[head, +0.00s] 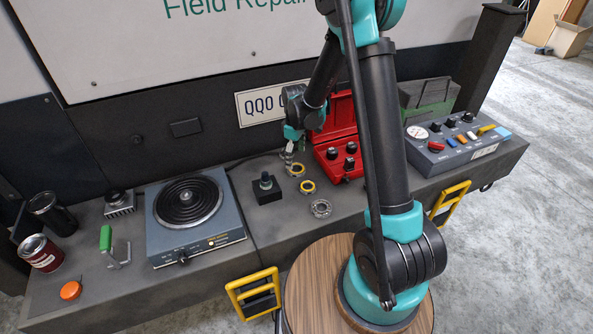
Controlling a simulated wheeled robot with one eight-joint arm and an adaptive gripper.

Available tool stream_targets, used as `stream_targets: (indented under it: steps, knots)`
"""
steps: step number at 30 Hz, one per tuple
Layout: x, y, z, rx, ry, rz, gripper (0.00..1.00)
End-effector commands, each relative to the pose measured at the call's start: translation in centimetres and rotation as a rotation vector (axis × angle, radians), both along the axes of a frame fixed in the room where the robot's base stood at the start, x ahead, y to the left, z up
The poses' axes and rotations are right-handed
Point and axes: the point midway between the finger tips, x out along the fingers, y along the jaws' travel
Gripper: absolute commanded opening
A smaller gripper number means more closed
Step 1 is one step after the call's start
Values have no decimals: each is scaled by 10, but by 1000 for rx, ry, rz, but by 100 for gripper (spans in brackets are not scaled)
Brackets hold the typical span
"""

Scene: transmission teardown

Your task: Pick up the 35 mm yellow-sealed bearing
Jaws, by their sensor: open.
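Two yellow-ringed bearings lie on the grey bench top in the middle of the head view. The far one (297,170) is close under my gripper, and the near one (308,186) lies a little toward me and to the right. I cannot read their sizes, so I cannot tell which is 35 mm. A grey bearing without yellow (321,208) lies closer to the bench's front edge. My gripper (289,157) points down at the far yellow bearing's left side, open. It is small in view, and I cannot tell if its fingertips touch the bearing.
A black block with a knob (267,190) stands just left of the bearings. An open red case (334,157) with dark parts stands close to their right. A hot plate (192,214) is farther left, and a control box (457,142) is at right.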

Motion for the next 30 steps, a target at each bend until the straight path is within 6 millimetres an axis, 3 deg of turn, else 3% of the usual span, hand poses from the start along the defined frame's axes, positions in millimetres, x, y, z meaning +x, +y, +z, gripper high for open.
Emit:
stream_targets:
  steps: [9,20,30]
  knots:
    - [-1,-4,-41,0,0,0,85]
    - [-2,-4,-48,0,0,0,85]
    - [-2,-4,-48,0,0,0,43]
